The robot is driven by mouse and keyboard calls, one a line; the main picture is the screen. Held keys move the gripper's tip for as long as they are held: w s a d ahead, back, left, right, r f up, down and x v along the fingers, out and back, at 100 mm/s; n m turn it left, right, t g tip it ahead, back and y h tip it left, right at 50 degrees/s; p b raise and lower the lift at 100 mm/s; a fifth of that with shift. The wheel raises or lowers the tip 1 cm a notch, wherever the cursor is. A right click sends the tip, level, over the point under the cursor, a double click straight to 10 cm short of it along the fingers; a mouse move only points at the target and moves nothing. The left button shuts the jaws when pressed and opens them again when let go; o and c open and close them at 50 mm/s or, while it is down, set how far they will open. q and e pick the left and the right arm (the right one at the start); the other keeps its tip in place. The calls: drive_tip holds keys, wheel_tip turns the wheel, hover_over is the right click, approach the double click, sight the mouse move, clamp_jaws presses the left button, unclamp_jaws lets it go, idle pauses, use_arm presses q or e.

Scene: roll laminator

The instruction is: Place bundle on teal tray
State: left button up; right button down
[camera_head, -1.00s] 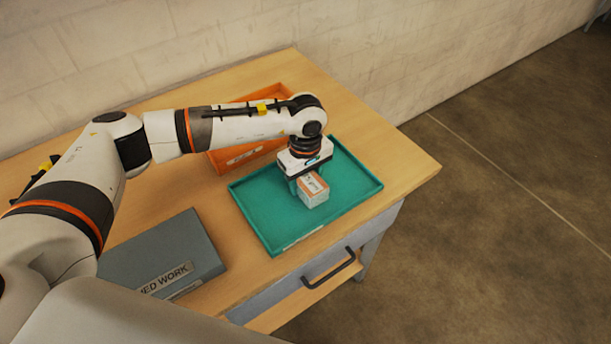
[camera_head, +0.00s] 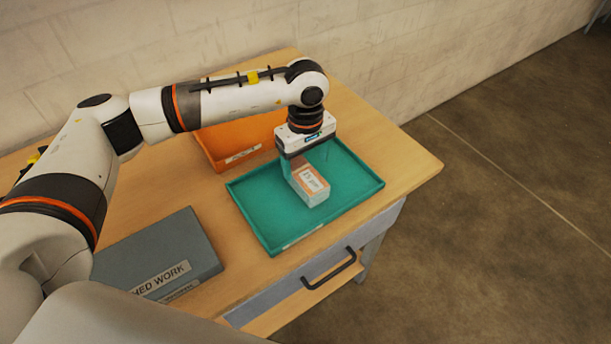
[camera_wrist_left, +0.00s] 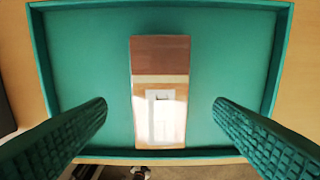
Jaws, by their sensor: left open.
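The bundle (camera_head: 312,187), a small block with a white label and an orange-brown band, lies on the floor of the teal tray (camera_head: 262,222). In the left wrist view the bundle (camera_wrist_left: 160,58) lies lengthwise near the middle of the tray (camera_wrist_left: 85,62). My left gripper (camera_head: 307,160) is open just above and behind the bundle. In the left wrist view its two ribbed teal fingers (camera_wrist_left: 160,107) stand wide on either side, with clear gaps to the bundle. My right gripper is not in view.
An orange tray (camera_head: 238,138) sits behind the teal tray, partly hidden by my left arm. A grey box with a "WORK" label (camera_head: 165,250) lies at the table's left front. The wooden table (camera_head: 390,150) is clear at the right.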

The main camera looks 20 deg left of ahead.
sight(305, 174)
use_arm(q)
wheel_tip(305, 174, up, 6)
drive_tip(key=b, duration=0.1)
drive_tip(key=shift+r, duration=0.25)
